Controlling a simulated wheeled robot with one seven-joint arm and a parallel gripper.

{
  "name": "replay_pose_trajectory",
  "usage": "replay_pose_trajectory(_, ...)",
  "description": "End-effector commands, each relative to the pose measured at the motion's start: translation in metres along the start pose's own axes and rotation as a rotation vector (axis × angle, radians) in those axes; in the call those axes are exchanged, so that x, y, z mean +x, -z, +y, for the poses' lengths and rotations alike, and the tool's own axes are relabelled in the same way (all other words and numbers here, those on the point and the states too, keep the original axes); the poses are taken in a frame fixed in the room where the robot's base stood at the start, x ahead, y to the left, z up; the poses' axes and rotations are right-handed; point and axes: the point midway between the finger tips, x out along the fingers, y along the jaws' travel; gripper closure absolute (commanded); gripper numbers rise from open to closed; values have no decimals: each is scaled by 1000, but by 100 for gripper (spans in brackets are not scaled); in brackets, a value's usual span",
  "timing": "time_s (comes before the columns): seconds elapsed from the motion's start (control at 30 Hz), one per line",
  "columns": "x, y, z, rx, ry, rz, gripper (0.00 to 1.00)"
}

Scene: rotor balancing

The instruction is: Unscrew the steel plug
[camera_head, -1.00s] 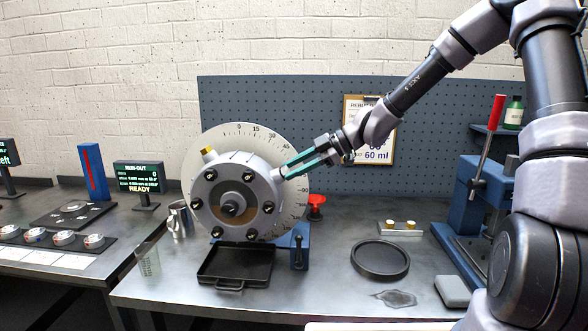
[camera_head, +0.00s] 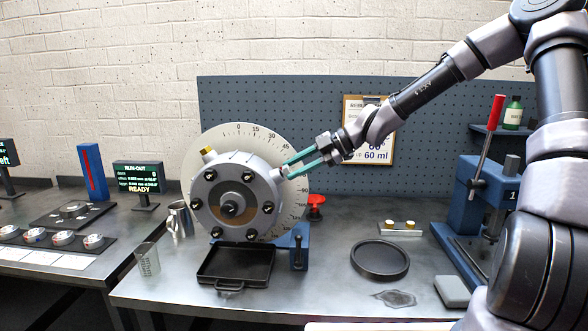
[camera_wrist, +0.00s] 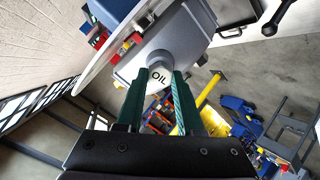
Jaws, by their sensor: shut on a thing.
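The steel plug (camera_wrist: 159,76), a pale hexagonal cap marked "OIL", sits between my two green fingertips in the wrist view. My gripper (camera_head: 287,166) is shut on it at the upper right of the round grey housing (camera_head: 208,190); it also shows in the wrist view (camera_wrist: 160,85). In the head view the fingers largely cover the plug. I cannot tell whether the plug is still seated in the housing or slightly out. A brass-coloured plug (camera_head: 208,151) is at the housing's upper left.
A graduated dial (camera_head: 240,133) stands behind the housing. A black drip tray (camera_head: 236,282) lies below it. A measuring cup (camera_head: 147,258) is at front left.

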Motion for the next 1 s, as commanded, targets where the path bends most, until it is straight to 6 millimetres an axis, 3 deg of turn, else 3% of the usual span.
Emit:
replay_pose_trajectory(0.6, -17, 0, 0, 0, 0, 0, 100)
replay_pose_trajectory(1.0, -55, -1, 0, 0, -3, -2, 100)
